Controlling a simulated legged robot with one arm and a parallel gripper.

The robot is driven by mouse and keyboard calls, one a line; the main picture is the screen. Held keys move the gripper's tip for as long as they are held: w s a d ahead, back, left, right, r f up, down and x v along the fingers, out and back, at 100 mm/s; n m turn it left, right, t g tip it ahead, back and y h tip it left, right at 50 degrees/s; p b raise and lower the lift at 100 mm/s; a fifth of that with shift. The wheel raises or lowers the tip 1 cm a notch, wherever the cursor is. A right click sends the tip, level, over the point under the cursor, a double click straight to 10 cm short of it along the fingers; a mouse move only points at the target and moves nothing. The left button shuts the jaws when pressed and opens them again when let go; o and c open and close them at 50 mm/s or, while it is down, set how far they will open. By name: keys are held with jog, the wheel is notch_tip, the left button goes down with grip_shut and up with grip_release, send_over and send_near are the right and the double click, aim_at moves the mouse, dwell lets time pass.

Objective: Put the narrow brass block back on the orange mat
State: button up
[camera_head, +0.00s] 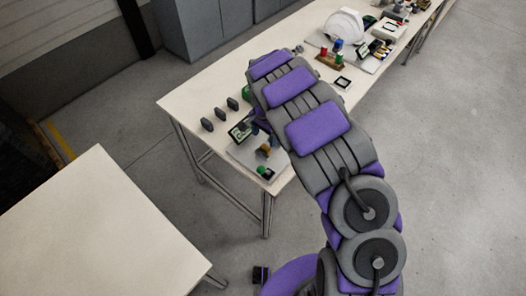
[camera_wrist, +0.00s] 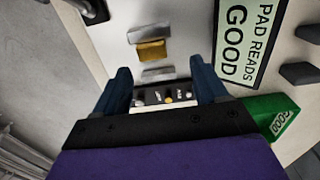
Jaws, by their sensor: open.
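A brass block (camera_wrist: 151,51) shows in the wrist view, between two pale metal pieces on a light plate (camera_wrist: 116,52). In the head view a small brass-coloured thing (camera_head: 264,149) sits on the plate near the table's near end. My gripper (camera_wrist: 163,78) is open, with its two blue fingers apart and nothing held between them. The brass block appears beyond the fingertips, apart from them. In the head view my arm hides most of the gripper. I cannot make out an orange mat in either view.
A sign reading "PAD READS GOOD" (camera_wrist: 246,42) stands right of the block. A green box (camera_wrist: 268,115) and a dark strip with knobs (camera_wrist: 166,97) are close by. Several dark pieces (camera_head: 220,113) stand on the long table (camera_head: 185,98). A white helmet shell (camera_head: 345,25) is farther back.

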aim_at(266, 146)
jog(key=shift+d+f, duration=0.15)
jog(key=shift+f, duration=0.45)
jog(key=shift+d+f, duration=0.35)
jog(key=shift+d, duration=0.1)
notch_tip(266, 146, down, 4)
jog(key=shift+s+d+f+b, duration=0.1)
jog(key=shift+f+b, duration=0.1)
jog(key=shift+b, duration=0.65)
jog(key=shift+a+f, duration=0.15)
jog(key=shift+a, duration=0.25)
jog(key=shift+d, duration=0.45)
jog(key=c, duration=0.6)
jog(key=shift+a, duration=0.2)
jog(key=c, duration=0.7)
jog(key=shift+r, duration=0.25)
